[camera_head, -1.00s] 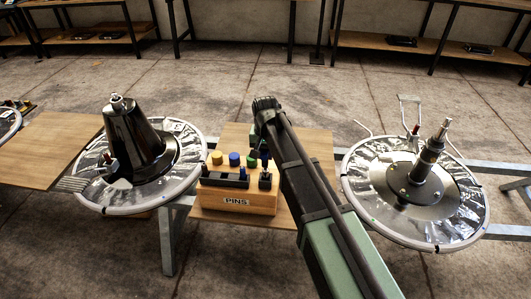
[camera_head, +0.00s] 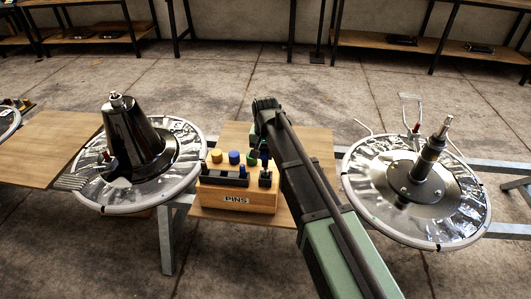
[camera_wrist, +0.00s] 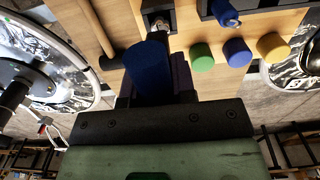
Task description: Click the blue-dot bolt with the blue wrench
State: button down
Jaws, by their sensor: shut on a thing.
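My gripper (camera_wrist: 153,82) is shut on a blue cylindrical handle, which looks like the blue wrench (camera_wrist: 147,62). In the head view my arm covers most of the gripper, and a small blue piece (camera_head: 264,158) shows beside the arm at the block's right end. Small bolts show on the right round base (camera_head: 405,190).
The wooden PINS block (camera_head: 236,203) holds yellow (camera_head: 217,156), blue (camera_head: 234,157) and green (camera_head: 252,162) pegs and a black tray (camera_head: 222,180). It stands on a wooden board (camera_head: 315,150). A left round base (camera_head: 110,208) carries a black cone (camera_head: 130,140).

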jog(key=shift+f+b, duration=1.35)
jog(key=shift+f, duration=0.05)
jog(key=c, duration=0.8)
grip_release()
jog(key=shift+c, duration=0.2)
notch_tip(320, 180, up, 11)
jog(key=p, duration=1.1)
jog(key=shift+r, duration=0.1)
jog(key=shift+f, duration=0.2)
